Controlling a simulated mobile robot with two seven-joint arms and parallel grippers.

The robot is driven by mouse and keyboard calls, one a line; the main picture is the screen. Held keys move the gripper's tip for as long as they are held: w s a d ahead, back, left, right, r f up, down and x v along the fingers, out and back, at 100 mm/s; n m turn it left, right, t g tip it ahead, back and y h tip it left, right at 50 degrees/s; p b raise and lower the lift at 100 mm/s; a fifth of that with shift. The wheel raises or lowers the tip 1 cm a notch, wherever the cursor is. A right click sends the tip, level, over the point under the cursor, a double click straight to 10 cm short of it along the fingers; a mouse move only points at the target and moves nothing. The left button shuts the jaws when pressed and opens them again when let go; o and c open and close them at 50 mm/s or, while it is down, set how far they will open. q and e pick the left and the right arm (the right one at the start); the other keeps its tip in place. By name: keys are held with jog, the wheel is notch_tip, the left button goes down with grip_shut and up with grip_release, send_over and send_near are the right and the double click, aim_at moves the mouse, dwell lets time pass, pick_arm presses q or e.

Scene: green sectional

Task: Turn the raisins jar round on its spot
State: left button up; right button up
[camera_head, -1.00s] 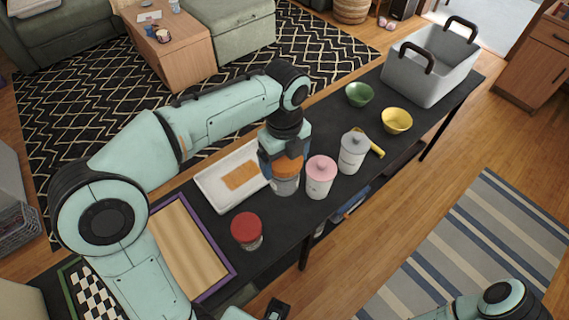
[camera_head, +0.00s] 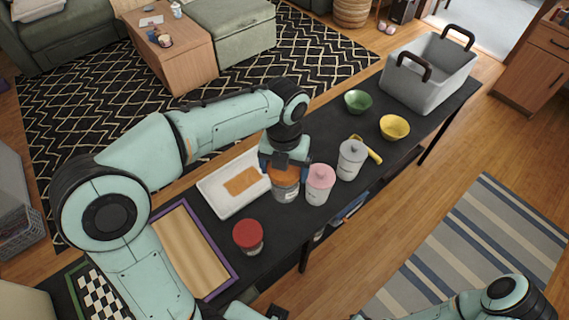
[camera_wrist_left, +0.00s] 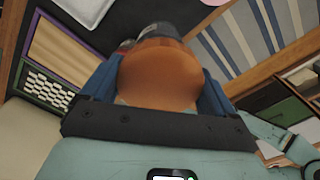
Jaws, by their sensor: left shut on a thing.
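A clear jar with an orange lid (camera_head: 285,188) stands upright on the dark table, a pale label showing on its front; I cannot read it, so I cannot confirm it is the raisins jar. My left gripper (camera_head: 285,168) is over it from above, shut on its lid. In the left wrist view the orange lid (camera_wrist_left: 158,78) fills the space between the blue fingers, and most of the jar body is hidden below it. My right gripper is out of view; only part of the right arm shows at the bottom right.
A pink-lidded jar (camera_head: 320,184) stands close on the right of the held jar, with a grey-lidded jar (camera_head: 351,160) beyond. A white tray (camera_head: 212,190) lies close on the left. A red-lidded jar (camera_head: 248,236) is nearer. Bowls and a grey bin (camera_head: 425,88) stand farther right.

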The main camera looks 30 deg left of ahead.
pick_arm(q)
jog(key=shift+s+m, duration=0.1)
jog(key=shift+m, duration=0.2)
jog(key=shift+r+m+p, duration=0.1)
jog(key=shift+m+p, duration=0.2)
jog(key=shift+m, duration=0.5)
